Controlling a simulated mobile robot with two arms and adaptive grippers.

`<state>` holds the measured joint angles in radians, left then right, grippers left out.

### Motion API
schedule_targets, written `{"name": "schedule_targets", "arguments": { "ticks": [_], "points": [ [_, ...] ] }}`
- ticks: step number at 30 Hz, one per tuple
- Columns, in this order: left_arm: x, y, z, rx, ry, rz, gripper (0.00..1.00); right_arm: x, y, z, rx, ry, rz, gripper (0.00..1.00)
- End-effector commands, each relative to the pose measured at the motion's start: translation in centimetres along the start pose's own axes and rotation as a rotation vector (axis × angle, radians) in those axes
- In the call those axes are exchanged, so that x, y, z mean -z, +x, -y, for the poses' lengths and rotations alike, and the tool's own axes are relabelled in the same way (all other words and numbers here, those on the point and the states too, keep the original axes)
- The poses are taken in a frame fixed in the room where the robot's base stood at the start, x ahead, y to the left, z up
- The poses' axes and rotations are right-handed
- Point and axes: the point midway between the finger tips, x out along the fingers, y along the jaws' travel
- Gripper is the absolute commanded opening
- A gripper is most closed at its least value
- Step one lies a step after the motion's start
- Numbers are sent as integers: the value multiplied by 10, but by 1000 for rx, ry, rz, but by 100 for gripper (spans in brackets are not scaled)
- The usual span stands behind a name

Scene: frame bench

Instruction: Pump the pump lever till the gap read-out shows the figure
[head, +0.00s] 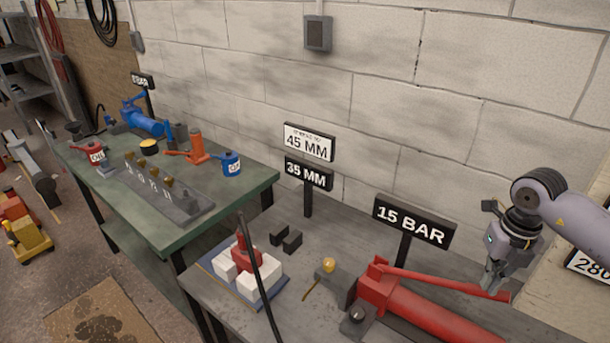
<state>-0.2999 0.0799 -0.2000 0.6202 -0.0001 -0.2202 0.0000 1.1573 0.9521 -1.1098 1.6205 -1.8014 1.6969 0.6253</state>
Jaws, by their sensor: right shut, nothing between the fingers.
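The red pump (425,312) lies on the grey bench at the lower right. Its red pump lever (430,280) runs low to the right, sloping slightly down. My right gripper (489,286) points down with its fingers shut and empty, at the lever's right end. I cannot tell if it touches the lever. The black gap read-out (308,173) shows 35 MM. The white sign above it (309,142) reads 45 MM, with small words seemingly "spread to". A red spreader (243,247) stands among white blocks (259,277). My left gripper is out of view.
A black sign (413,222) reads 15 BAR behind the pump. A dark hose (256,270) rises before the blocks. A small yellow-knobbed part (328,265) and dark blocks (287,238) lie nearby. A green bench (120,205) with tools stands left.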

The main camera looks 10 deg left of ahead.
Motion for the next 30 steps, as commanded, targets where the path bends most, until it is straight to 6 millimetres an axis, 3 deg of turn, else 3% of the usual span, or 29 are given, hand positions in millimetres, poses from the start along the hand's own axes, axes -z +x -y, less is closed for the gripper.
{"name": "schedule_targets", "arguments": {
  "ticks": [11,30],
  "points": [
    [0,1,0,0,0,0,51,0,2,0,1,1,0,0],
    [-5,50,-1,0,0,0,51,0,71,0,0,0,-1,0]
  ]
}}
